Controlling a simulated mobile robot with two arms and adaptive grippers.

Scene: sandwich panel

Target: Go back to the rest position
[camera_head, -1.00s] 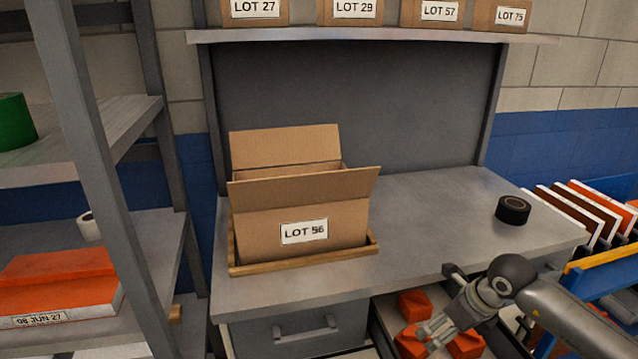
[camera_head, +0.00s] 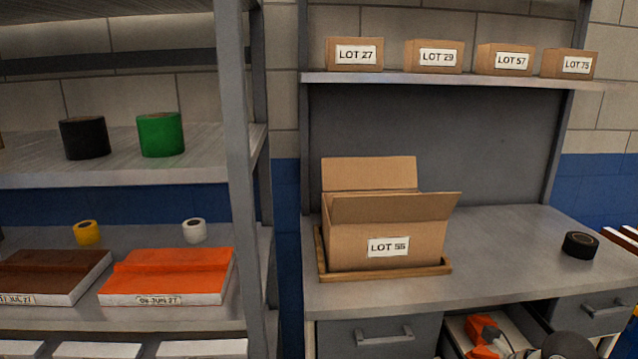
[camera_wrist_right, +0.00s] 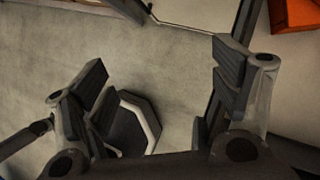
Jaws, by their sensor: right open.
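My right gripper (camera_wrist_right: 165,88) is open and empty in the right wrist view, its two fingers wide apart above a grey floor. In the head view only a part of my right arm shows at the bottom edge, in front of the open drawer (camera_head: 462,330) with orange parts (camera_head: 482,328) in it. Whether it is clear of the drawer, I cannot tell. My left gripper is not in view.
A black tape roll (camera_head: 580,245) lies on the bench's right side. A grey shelf rack (camera_head: 245,150) stands at the left with tape rolls and orange and brown panels. Several LOT boxes (camera_head: 354,54) line the upper shelf. The bench right of the box is mostly clear.

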